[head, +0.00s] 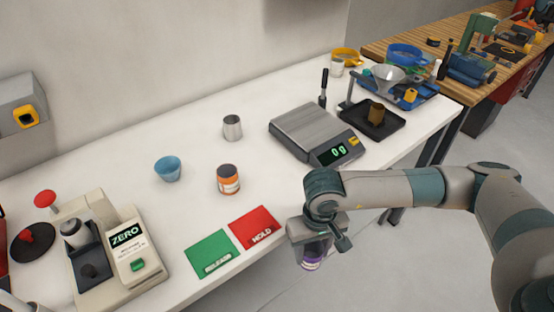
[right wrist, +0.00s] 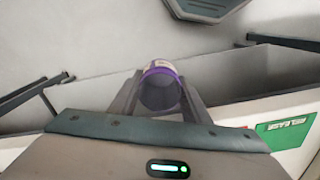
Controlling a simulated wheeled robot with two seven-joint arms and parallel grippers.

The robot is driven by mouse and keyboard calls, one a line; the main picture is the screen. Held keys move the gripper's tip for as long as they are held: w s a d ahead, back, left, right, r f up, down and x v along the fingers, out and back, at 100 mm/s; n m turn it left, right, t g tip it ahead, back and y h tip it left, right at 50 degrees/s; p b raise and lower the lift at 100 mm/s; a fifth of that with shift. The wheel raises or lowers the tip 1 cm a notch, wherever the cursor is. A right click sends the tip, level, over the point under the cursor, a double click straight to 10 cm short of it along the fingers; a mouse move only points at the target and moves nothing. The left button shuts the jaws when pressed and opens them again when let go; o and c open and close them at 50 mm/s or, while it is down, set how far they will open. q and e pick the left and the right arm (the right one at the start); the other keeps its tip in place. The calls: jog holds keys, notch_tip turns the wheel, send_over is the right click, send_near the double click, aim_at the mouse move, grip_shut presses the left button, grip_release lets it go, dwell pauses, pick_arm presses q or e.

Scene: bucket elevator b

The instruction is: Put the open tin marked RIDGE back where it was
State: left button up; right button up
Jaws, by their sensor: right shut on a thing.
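My right gripper (head: 313,256) is shut on a tin with a purple label band (head: 312,263). It holds the tin off the white bench, in the picture just past the bench's front edge. The right wrist view shows the tin (right wrist: 160,90) between the two fingers, with its dark round end facing the camera. I cannot read a name on the tin. A similar jar with an orange label (head: 228,182) and a dark top stands on the bench, its lettering too small to read. My left gripper does not show.
A green RELEASE card (head: 211,250) and red HOLD card (head: 254,226) lie near the front edge of the white bench (head: 120,150). A blue cup (head: 167,170), metal cup (head: 232,127), scale reading 0 g (head: 305,130) and ZERO device (head: 128,245) stand around. The bench's middle is partly clear.

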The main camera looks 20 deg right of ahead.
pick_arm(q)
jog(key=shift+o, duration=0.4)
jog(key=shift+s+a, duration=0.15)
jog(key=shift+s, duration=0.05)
